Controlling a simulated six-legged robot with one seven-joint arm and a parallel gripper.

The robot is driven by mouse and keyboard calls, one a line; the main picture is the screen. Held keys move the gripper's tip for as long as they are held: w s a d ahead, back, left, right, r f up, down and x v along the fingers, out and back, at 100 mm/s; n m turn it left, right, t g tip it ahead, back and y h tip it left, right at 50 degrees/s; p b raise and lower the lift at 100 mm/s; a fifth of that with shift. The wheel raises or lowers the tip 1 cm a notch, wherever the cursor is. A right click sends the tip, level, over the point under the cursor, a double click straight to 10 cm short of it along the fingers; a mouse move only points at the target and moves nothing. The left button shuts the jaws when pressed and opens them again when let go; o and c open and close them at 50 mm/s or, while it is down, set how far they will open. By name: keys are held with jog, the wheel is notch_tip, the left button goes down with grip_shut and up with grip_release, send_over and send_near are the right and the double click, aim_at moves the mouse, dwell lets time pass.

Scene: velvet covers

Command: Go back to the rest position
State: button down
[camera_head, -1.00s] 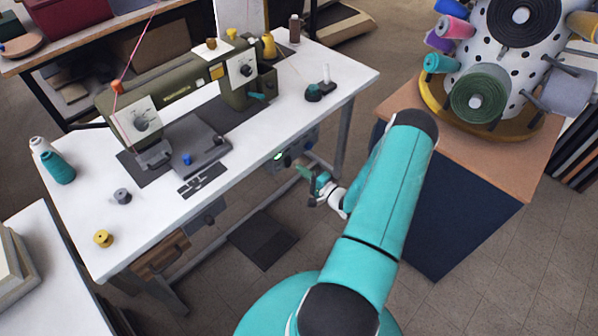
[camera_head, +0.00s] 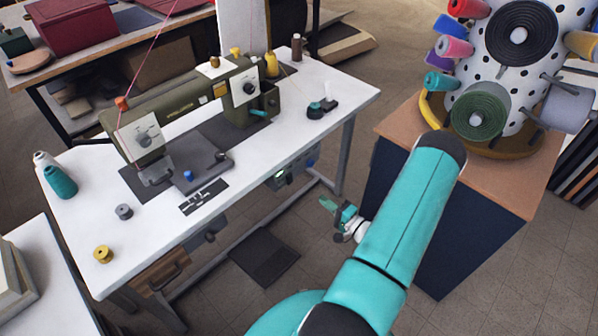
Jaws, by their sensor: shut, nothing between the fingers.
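My gripper (camera_head: 328,204) shows small beside my teal arm, in front of the white sewing table (camera_head: 270,165) and below the level of its top. It points up and to the left. It is shut and empty, apart from the table and the cabinet. Part of my wrist is hidden behind my arm.
A green sewing machine (camera_head: 190,108) stands on the table among spools. A wooden-topped cabinet (camera_head: 490,180) with a spool tower (camera_head: 500,70) stands at right. A foot pedal (camera_head: 264,256) lies under the table. The tiled floor at lower right is clear.

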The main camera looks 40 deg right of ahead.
jog(key=w+a+r+n+g+y, duration=0.3)
jog(key=a+r+n+g+y, duration=0.25)
jog(key=a+r, duration=0.55)
jog(key=w+a+r+n+g+y, duration=0.45)
jog(key=a+r+n+g, duration=0.2)
jog(key=a+r, duration=0.35)
jog(key=s+a+r+n+h, duration=0.2)
jog(key=s+a+r+h, duration=0.3)
jog(key=r, duration=0.5)
jog(key=s+a+r+n+h, duration=0.3)
jog(key=s+a+r+h, duration=0.2)
jog(key=s+a+r, duration=0.3)
jog(key=shift+a+r+n+g+h, duration=0.3)
jog(key=shift+r+g, duration=0.1)
jog(key=shift+r, duration=0.45)
